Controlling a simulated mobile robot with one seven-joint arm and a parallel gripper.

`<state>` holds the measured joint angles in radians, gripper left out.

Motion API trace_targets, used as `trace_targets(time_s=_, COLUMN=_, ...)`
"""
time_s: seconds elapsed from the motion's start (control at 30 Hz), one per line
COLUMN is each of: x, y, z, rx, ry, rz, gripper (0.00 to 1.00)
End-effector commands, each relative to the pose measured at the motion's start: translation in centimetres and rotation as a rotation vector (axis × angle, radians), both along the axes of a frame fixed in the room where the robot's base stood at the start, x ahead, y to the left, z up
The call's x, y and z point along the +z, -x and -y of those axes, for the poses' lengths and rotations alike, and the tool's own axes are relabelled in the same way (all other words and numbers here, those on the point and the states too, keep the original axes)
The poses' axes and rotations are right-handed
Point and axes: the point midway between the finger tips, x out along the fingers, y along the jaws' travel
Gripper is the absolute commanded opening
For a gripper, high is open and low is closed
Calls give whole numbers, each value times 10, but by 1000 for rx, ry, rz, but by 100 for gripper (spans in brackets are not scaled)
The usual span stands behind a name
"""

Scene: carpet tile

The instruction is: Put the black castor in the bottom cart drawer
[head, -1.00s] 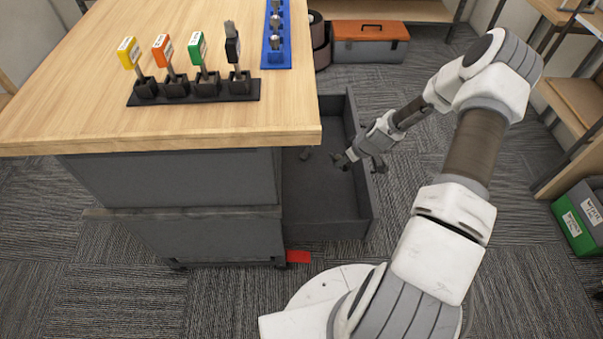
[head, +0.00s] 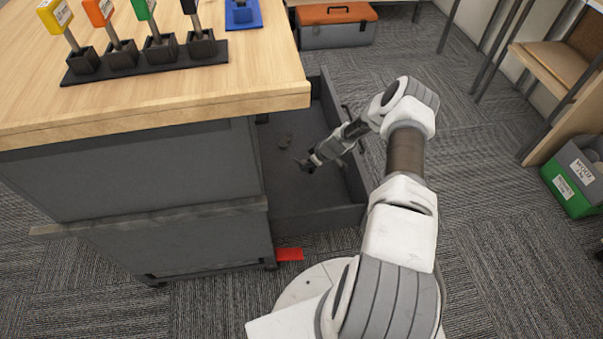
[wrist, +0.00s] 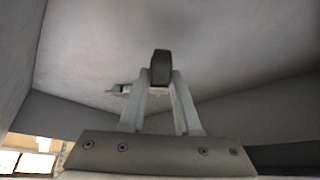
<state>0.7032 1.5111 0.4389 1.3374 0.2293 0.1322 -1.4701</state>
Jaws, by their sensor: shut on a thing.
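My gripper (head: 307,165) is inside the open, low cart drawer (head: 322,219), above or near its floor. In the wrist view my gripper (wrist: 160,82) is shut on a dark block-like thing, which I take as the black castor (wrist: 160,66); only one face of it shows between the fingertips. In the head view the castor is too small to make out clearly at the fingertips. Whether it touches the drawer floor I cannot tell. The grey cart (head: 140,175) stands left of the drawer under the wooden top.
A red piece (head: 289,254) is low by the cart's corner. The wooden top (head: 180,95) overhangs the drawer's left side. A toolbox (head: 337,30) and green bin (head: 570,195) stand apart on the carpet.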

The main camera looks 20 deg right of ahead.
Motion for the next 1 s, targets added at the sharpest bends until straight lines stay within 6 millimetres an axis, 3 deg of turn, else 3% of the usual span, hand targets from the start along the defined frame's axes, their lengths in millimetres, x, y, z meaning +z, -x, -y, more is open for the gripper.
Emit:
trace_targets(time_s=0.03, x=-9, y=-8, z=-6, rx=3, ry=1, rz=2, gripper=0)
trace_targets(time_s=0.2, x=-15, y=-21, z=-14, rx=0, ry=1, rz=1, gripper=0)
trace_targets(time_s=0.33, x=-23, y=-21, z=-15, rx=-1, ry=-2, rz=-1, gripper=0)
trace_targets(time_s=0.53, x=-54, y=-21, z=-15, rx=-1, ry=-2, rz=-1, gripper=0)
trace_targets(time_s=0.93, x=-58, y=-21, z=-15, rx=-1, ry=0, rz=0, gripper=0)
trace_targets(time_s=0.97, x=-58, y=-21, z=-15, rx=0, ry=-1, rz=-1, gripper=33)
trace_targets(time_s=1.0, x=-58, y=-21, z=-15, rx=0, ry=-1, rz=-1, gripper=40)
